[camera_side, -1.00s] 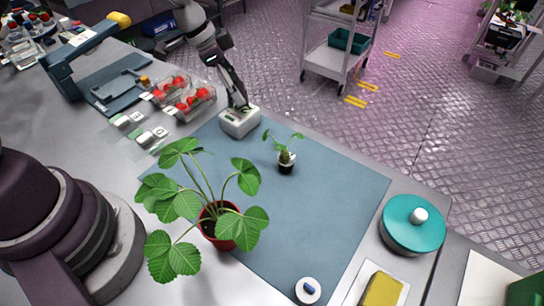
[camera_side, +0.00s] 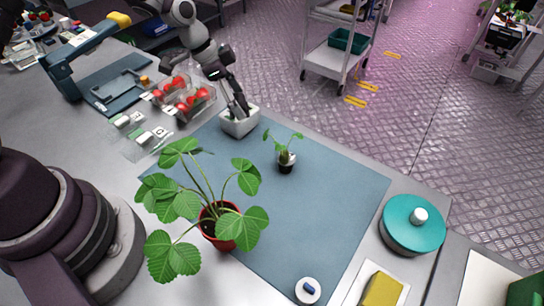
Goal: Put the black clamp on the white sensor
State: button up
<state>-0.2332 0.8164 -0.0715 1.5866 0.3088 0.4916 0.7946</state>
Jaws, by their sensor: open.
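My gripper (camera_side: 239,112) points down at the white box (camera_side: 238,128) on the far edge of the blue-grey mat. Its dark fingers are apart, with the tips at the box's opening. The inside of the box is mostly hidden, and I cannot make out a black clamp there. I cannot tell for sure which thing is the white sensor. A small pale piece (camera_side: 290,157) shows at the base of the seedling in the black pot (camera_side: 286,168). A white disc (camera_side: 301,293) with a blue piece on it lies at the mat's near edge.
Strawberry punnets (camera_side: 183,98) and small clear packs (camera_side: 146,138) lie at left. A teal round container (camera_side: 403,241) and a yellow sponge (camera_side: 382,289) are at right. The mat (camera_side: 325,200) is clear right of the plants.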

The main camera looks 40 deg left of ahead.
jog(key=v, duration=1.2)
jog(key=s+d+r+n+t+y, duration=0.1)
jog(key=s+r+n, duration=0.1)
jog(key=s+n, duration=0.2)
jog(key=s+d+r+n+t+y, duration=0.1)
jog(key=s+n, duration=0.4)
jog(key=s, duration=0.5)
jog(key=shift+s+r+y, duration=0.4)
jog(key=shift+r+y, duration=0.2)
jog(key=shift+r, duration=0.3)
